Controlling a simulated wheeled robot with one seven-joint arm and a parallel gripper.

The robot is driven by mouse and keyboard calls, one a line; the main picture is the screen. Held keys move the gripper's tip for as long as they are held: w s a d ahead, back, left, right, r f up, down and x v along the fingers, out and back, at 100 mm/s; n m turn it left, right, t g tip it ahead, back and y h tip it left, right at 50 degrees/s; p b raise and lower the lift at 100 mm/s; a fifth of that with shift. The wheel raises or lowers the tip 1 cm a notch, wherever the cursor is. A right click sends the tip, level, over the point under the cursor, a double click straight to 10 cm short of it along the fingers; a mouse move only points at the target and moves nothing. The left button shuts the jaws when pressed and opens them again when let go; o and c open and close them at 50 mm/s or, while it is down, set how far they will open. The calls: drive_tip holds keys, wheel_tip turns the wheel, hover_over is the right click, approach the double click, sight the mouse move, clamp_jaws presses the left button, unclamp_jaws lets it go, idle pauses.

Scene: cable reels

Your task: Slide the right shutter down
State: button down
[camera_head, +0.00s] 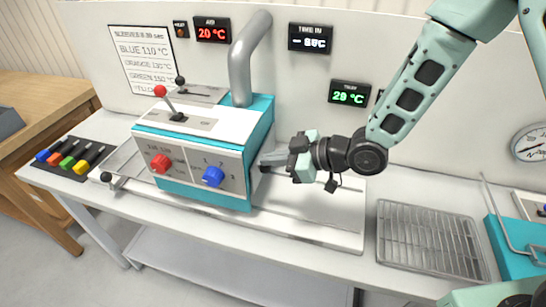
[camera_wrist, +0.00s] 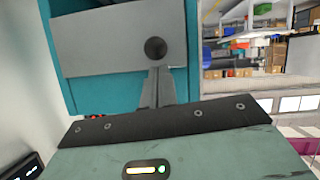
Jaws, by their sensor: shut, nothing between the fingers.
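A teal and white machine (camera_head: 205,130) stands on the bench. Its right side faces my gripper (camera_head: 264,163) and is seen edge-on in the head view, so the shutter there is not clear. In the wrist view, a grey shutter panel (camera_wrist: 95,45) with a round black knob (camera_wrist: 155,47) covers much of the teal side (camera_wrist: 58,88). My gripper (camera_wrist: 158,72) is shut and empty, its fingertips just below the knob in that picture. I cannot tell whether they touch it.
A long flat tray (camera_head: 325,225) lies under my gripper. A wire rack (camera_head: 425,240) is to its right, and a teal box (camera_head: 515,245) beyond. A grey pipe (camera_head: 240,65) rises behind the machine. Coloured handles (camera_head: 68,158) lie at the left. Red (camera_head: 161,163) and blue (camera_head: 213,177) dials face front.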

wheel_tip(320, 180, down, 8)
drive_tip(key=b, duration=0.7)
drive_tip(key=shift+r, duration=0.25)
